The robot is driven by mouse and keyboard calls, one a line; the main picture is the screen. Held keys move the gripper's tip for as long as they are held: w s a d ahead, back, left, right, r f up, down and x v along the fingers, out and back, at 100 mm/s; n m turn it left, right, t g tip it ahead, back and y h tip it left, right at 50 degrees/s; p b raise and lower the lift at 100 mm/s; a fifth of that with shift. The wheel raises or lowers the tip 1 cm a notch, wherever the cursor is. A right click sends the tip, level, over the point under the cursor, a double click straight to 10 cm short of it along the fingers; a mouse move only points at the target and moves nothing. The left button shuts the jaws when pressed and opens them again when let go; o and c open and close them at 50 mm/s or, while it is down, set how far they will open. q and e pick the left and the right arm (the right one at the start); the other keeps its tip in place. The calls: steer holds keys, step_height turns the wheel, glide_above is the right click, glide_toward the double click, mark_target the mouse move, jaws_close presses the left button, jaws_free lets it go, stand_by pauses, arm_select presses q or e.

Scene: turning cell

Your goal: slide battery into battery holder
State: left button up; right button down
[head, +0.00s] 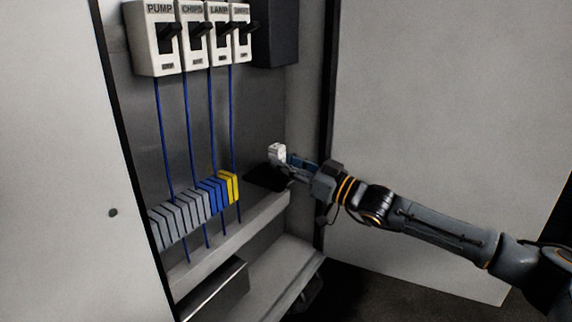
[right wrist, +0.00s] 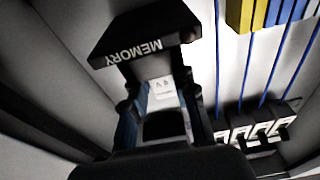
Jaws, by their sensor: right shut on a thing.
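A small white battery (head: 277,152) is at the tip of my right gripper (head: 291,164), which is shut on it. In the right wrist view the battery (right wrist: 162,88) shows pale with small dark print, between the two fingers (right wrist: 160,106). The battery holder (head: 264,180) is a black part at the cabinet's back wall, just below and left of the battery in the head view. In the right wrist view the holder (right wrist: 140,42) bears the word MEMORY and lies just beyond the battery. I cannot tell whether they touch. My left gripper is out of view.
Labelled breakers (head: 157,42) with blue wires hang above grey, blue and yellow terminal blocks (head: 213,196), left of my right gripper. A dark box (head: 274,35) is above. A ledge (head: 235,236) runs below. The open cabinet door (head: 440,120) stands behind my right arm.

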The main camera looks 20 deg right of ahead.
steer(key=shift+f, duration=0.6)
steer(key=c, duration=1)
jaws_free()
steer(key=shift+f, duration=0.15)
steer(key=shift+s+d+f, duration=0.2)
steer(key=shift+s, duration=0.2)
steer(key=v, duration=0.3)
steer(key=r+v, duration=0.1)
steer(key=v, duration=0.7)
steer(key=shift+d+r, duration=0.3)
